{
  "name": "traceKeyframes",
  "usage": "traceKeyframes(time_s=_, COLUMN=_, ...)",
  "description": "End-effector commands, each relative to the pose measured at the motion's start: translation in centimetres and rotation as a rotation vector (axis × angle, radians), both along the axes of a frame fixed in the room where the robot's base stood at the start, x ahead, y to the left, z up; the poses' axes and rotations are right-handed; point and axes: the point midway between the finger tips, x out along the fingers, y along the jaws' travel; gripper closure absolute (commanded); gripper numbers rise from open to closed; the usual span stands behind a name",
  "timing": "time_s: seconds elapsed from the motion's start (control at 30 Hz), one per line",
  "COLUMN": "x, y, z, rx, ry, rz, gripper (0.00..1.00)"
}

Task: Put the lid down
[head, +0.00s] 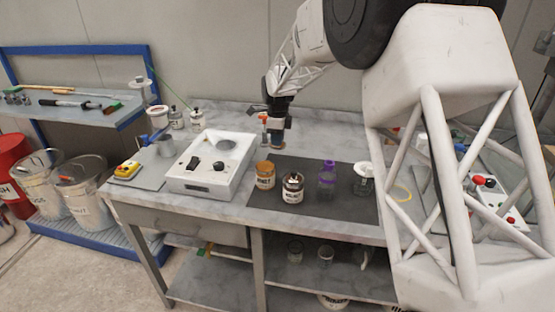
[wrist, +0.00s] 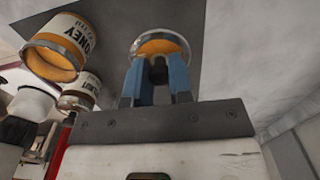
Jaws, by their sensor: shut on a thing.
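My gripper (head: 277,125) is behind the dark mat, low over the grey table. In the wrist view its blue fingers (wrist: 160,68) are shut on a round lid (wrist: 148,47) with a metal rim and an orange-amber inside. In the head view the lid (head: 277,147) is a small brownish disc under the gripper. Whether it touches the table I cannot tell. The honey jar (head: 265,176) stands upright on the mat in front; in the wrist view it (wrist: 62,47) looks open, with amber contents. The walnut jar (head: 293,189) stands beside it.
A purple-topped bottle (head: 327,178) and a white-topped jar (head: 363,177) stand on the dark mat (head: 310,208). A white machine box (head: 208,170) is to the left. Small bottles (head: 196,118) stand at the back left. The table behind the mat looks mostly clear.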

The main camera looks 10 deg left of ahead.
Motion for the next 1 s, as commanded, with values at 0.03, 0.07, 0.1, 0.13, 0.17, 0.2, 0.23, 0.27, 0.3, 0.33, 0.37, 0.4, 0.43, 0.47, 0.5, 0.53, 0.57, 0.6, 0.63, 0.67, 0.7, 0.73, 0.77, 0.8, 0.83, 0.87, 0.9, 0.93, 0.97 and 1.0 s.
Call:
traceKeyframes(time_s=0.03, x=-0.1, y=0.0, z=-0.7, rx=-0.001, ry=0.002, rz=0.0, gripper=1.0)
traceKeyframes(time_s=0.07, x=0.0, y=0.0, z=-1.1, rx=-0.001, ry=0.002, rz=0.0, gripper=1.0)
traceKeyframes(time_s=0.1, x=0.0, y=0.0, z=-1.6, rx=-0.001, ry=0.002, rz=0.0, gripper=1.0)
traceKeyframes(time_s=0.13, x=0.0, y=0.0, z=-1.9, rx=-0.001, ry=0.001, rz=0.0, gripper=1.0)
traceKeyframes(time_s=0.17, x=0.0, y=0.0, z=-2.1, rx=0.0, ry=0.0, rz=0.0, gripper=1.0)
traceKeyframes(time_s=0.2, x=0.0, y=0.0, z=-2.4, rx=0.0, ry=0.0, rz=0.0, gripper=1.0)
traceKeyframes(time_s=0.23, x=0.0, y=0.0, z=-2.6, rx=0.0, ry=0.0, rz=0.0, gripper=1.0)
traceKeyframes(time_s=0.27, x=0.0, y=0.0, z=-2.7, rx=0.0, ry=0.0, rz=0.0, gripper=1.0)
traceKeyframes(time_s=0.3, x=0.0, y=0.0, z=-2.8, rx=0.0, ry=-0.001, rz=0.0, gripper=1.0)
traceKeyframes(time_s=0.33, x=0.0, y=0.0, z=-2.8, rx=0.0, ry=-0.001, rz=0.0, gripper=1.0)
traceKeyframes(time_s=0.37, x=0.0, y=0.0, z=-2.9, rx=0.0, ry=-0.001, rz=0.0, gripper=1.0)
traceKeyframes(time_s=0.4, x=0.0, y=0.0, z=-2.9, rx=0.0, ry=-0.001, rz=0.0, gripper=1.0)
traceKeyframes(time_s=0.43, x=0.0, y=0.0, z=-2.9, rx=0.0, ry=-0.001, rz=0.0, gripper=1.0)
traceKeyframes(time_s=0.47, x=0.0, y=0.0, z=-2.9, rx=0.0, ry=-0.001, rz=0.0, gripper=1.0)
traceKeyframes(time_s=0.5, x=0.0, y=0.0, z=-2.9, rx=0.0, ry=-0.001, rz=0.0, gripper=1.0)
traceKeyframes(time_s=0.53, x=0.0, y=0.0, z=-2.9, rx=0.0, ry=0.0, rz=0.0, gripper=1.0)
traceKeyframes(time_s=0.57, x=0.0, y=0.0, z=-2.9, rx=0.0, ry=0.0, rz=0.0, gripper=1.0)
traceKeyframes(time_s=0.6, x=0.0, y=0.0, z=-2.9, rx=0.0, ry=0.0, rz=0.0, gripper=1.0)
traceKeyframes(time_s=0.63, x=0.0, y=0.0, z=-3.0, rx=0.0, ry=0.0, rz=0.0, gripper=1.0)
traceKeyframes(time_s=0.67, x=0.0, y=0.0, z=-3.1, rx=0.0, ry=0.0, rz=0.0, gripper=1.0)
traceKeyframes(time_s=0.7, x=0.0, y=0.0, z=-3.3, rx=0.0, ry=0.0, rz=0.0, gripper=1.0)
traceKeyframes(time_s=0.73, x=0.0, y=0.0, z=-3.5, rx=0.0, ry=0.001, rz=0.0, gripper=1.0)
traceKeyframes(time_s=0.77, x=0.0, y=0.0, z=-3.8, rx=0.0, ry=0.001, rz=0.0, gripper=1.0)
traceKeyframes(time_s=0.8, x=0.0, y=0.0, z=-4.2, rx=0.0, ry=0.001, rz=0.0, gripper=1.0)
traceKeyframes(time_s=0.83, x=0.0, y=0.0, z=-4.5, rx=0.0, ry=0.001, rz=0.0, gripper=1.0)
traceKeyframes(time_s=0.87, x=0.0, y=0.0, z=-4.9, rx=0.0, ry=0.001, rz=0.0, gripper=1.0)
traceKeyframes(time_s=0.9, x=0.0, y=0.0, z=-5.5, rx=-0.001, ry=0.002, rz=0.0, gripper=1.0)
traceKeyframes(time_s=0.93, x=0.0, y=0.0, z=-5.8, rx=-0.001, ry=0.002, rz=0.0, gripper=1.0)
traceKeyframes(time_s=0.97, x=0.0, y=0.0, z=-6.2, rx=-0.001, ry=0.002, rz=0.0, gripper=1.0)
traceKeyframes(time_s=1.0, x=0.0, y=0.0, z=-6.7, rx=-0.001, ry=0.001, rz=0.0, gripper=1.0)
